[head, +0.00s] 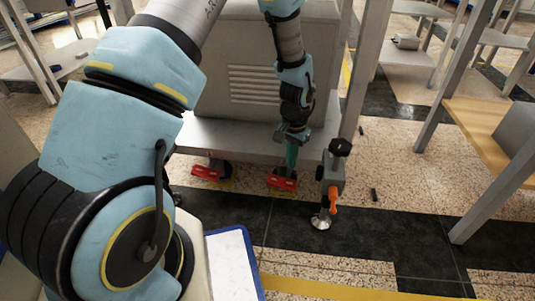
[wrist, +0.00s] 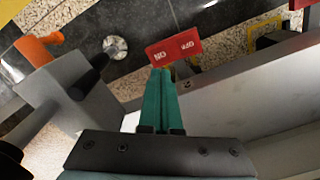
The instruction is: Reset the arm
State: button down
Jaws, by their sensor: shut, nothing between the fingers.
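My gripper (head: 292,160) hangs fingers-down beside the front edge of a grey cabinet's lower shelf in the head view. Its two green fingers lie together and hold nothing; they also show in the wrist view (wrist: 158,98). A red pedal-like part (head: 283,183) sits just below the fingertips in the head view. In the wrist view this red part (wrist: 173,50) lies just past the fingertips, with light lettering I cannot read surely. I cannot tell whether the fingers touch it. My upper arm fills the left of the head view.
A second red part (head: 207,173) is farther left under the shelf (head: 240,138). A grey post with an orange lever (head: 333,195) and round foot stands close right of my gripper. A wooden-topped bench (head: 490,130) is at right. Speckled floor between them is mostly clear.

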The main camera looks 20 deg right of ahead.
jog(key=w+a+r+n+p, duration=0.3)
jog(key=a+r, duration=0.6)
jog(key=r, duration=0.2)
jog(key=s+a+r+n+t+p, duration=0.1)
jog(key=s+a+r+n+p, duration=0.3)
jog(key=a+r, duration=0.65)
jog(key=s+a+r+n+t+p, duration=0.1)
jog(key=s+a+r+n+p, duration=0.2)
jog(key=a+r, duration=0.7)
notch_tip(320, 180, up, 37)
jog(key=p, duration=3.7)
jog(key=shift+a+f+p, duration=0.15)
jog(key=shift+a+p, duration=0.2)
jog(key=shift+p, duration=0.05)
